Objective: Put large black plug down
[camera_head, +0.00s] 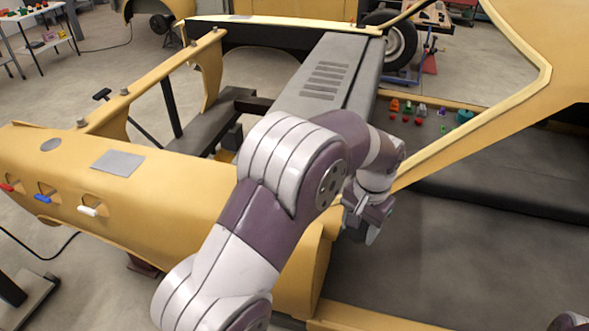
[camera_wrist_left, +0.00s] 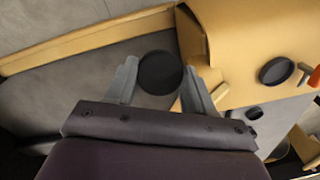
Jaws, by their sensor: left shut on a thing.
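The large black plug (camera_wrist_left: 160,73) is a round dark disc held between the two grey fingers of my left gripper (camera_wrist_left: 160,82) in the left wrist view. In the head view my left gripper (camera_head: 366,218) is beside the inner edge of the yellow car body (camera_head: 150,195), over the dark grey floor panel. My arm and gripper hide most of the plug there. I cannot tell how high it is above the panel. My right gripper is not in view; only a bit of what looks like my right arm shows at the lower right corner.
Several small coloured parts (camera_head: 420,112) lie on the far side of the dark floor panel (camera_head: 455,250), which is otherwise bare. A yellow pillar (camera_head: 490,125) rises at right.

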